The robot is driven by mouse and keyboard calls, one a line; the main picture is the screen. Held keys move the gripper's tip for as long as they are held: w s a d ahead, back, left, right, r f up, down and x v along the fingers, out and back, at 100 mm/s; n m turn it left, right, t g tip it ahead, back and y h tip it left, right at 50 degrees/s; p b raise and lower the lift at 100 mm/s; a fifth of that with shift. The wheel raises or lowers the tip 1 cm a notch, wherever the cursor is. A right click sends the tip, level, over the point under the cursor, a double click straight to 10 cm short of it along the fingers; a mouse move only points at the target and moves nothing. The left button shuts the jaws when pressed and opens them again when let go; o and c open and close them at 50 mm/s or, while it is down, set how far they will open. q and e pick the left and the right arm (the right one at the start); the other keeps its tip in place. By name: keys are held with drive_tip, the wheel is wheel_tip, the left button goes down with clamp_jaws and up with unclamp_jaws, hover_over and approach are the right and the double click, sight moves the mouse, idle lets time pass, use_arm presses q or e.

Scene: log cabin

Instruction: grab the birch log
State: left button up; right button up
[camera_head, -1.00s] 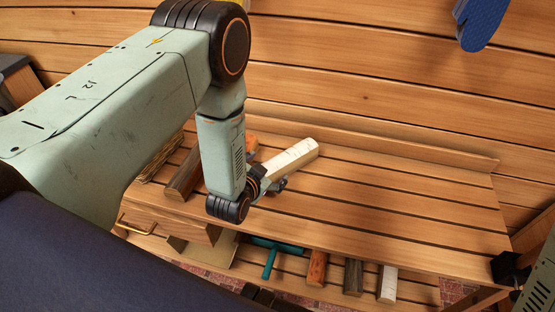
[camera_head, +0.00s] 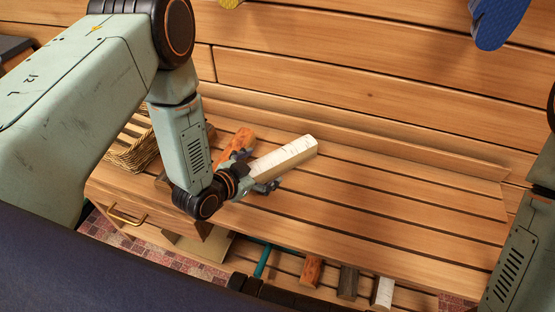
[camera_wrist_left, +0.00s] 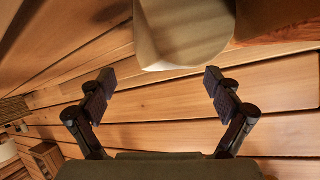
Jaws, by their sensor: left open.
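The birch log (camera_head: 288,156), pale with white bark and a squared end, lies on the wooden bench top. My left gripper (camera_head: 256,172) is open at the log's near left end, one finger on either side in the head view. In the left wrist view the pale log end (camera_wrist_left: 184,32) is at the top, ahead of and between the open fingertips (camera_wrist_left: 160,80); I see no grip on it. I cannot tell whether a finger touches it. My right arm (camera_head: 520,245) shows at the right edge, but its gripper is out of view.
An orange-brown log (camera_head: 236,143) lies close beside the birch log. A wicker basket (camera_head: 130,150) is at the bench's left end. Several logs, including another pale one (camera_head: 382,291), lie on the lower shelf. The bench's right half (camera_head: 420,205) is clear, with a plank wall behind.

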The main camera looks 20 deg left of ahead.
sight(270, 163)
use_arm(q)
drive_tip(key=b+x, duration=0.2)
drive_tip(key=x, duration=0.3)
drive_tip(key=shift+w+d, duration=0.15)
drive_tip(key=shift+d, duration=0.05)
drive_tip(key=shift+w+d+f, duration=0.15)
drive_tip(key=shift+w+f, duration=0.05)
drive_tip(key=shift+w, duration=0.15)
drive_tip(key=shift+r, duration=0.1)
drive_tip(key=shift+c, duration=0.8)
drive_tip(key=c, duration=1.6)
